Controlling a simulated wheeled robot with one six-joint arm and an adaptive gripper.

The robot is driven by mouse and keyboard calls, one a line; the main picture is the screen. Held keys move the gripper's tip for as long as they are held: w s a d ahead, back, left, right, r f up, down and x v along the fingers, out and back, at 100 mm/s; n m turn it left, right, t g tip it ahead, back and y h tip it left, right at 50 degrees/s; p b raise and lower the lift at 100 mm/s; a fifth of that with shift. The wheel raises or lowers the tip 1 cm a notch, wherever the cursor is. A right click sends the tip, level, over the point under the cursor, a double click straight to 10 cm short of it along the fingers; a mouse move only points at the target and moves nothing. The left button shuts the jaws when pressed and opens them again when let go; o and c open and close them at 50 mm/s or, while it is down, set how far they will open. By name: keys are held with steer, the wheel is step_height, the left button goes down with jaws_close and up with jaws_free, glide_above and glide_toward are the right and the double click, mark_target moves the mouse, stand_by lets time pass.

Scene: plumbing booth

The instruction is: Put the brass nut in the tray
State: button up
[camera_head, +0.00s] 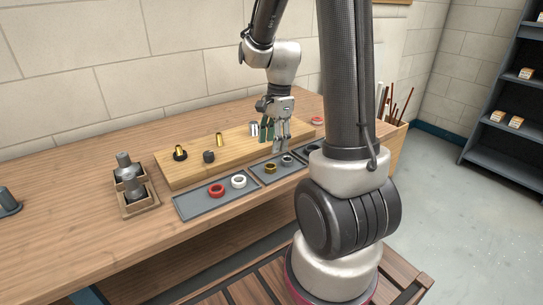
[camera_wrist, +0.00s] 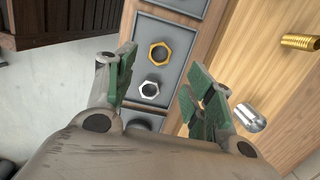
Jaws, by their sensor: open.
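The brass nut (camera_head: 270,170) lies in the middle grey tray (camera_head: 284,173), left of a steel nut (camera_head: 287,160). In the wrist view the brass nut (camera_wrist: 151,55) is a gold hexagonal ring lying flat in the tray (camera_wrist: 183,45), with the silver nut (camera_wrist: 142,89) close below it. My gripper (camera_head: 274,140) is above the tray and board, pointing down. In the wrist view its green-padded fingers (camera_wrist: 157,72) are spread apart with nothing between them, and both nuts show through the gap, apart from the fingers.
A left tray (camera_head: 190,207) holds a red ring (camera_head: 216,190) and a white ring (camera_head: 238,181). A wooden board (camera_head: 190,176) behind carries several fittings, including a brass one (camera_head: 220,139). A wooden holder (camera_head: 137,207) with grey parts stands at left.

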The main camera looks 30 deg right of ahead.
steer(key=s+a+r+n+t, duration=0.2)
steer(key=s+r+n, duration=0.45)
steer(key=r, duration=0.45)
steer(key=s+a+r+n+t+h, duration=0.1)
steer(key=s+r+n, duration=0.3)
steer(key=s+n, duration=0.6)
steer(key=shift+a+r+n+t, duration=0.3)
steer(key=shift+a+n+t, duration=0.3)
steer(key=shift+n+t, duration=0.1)
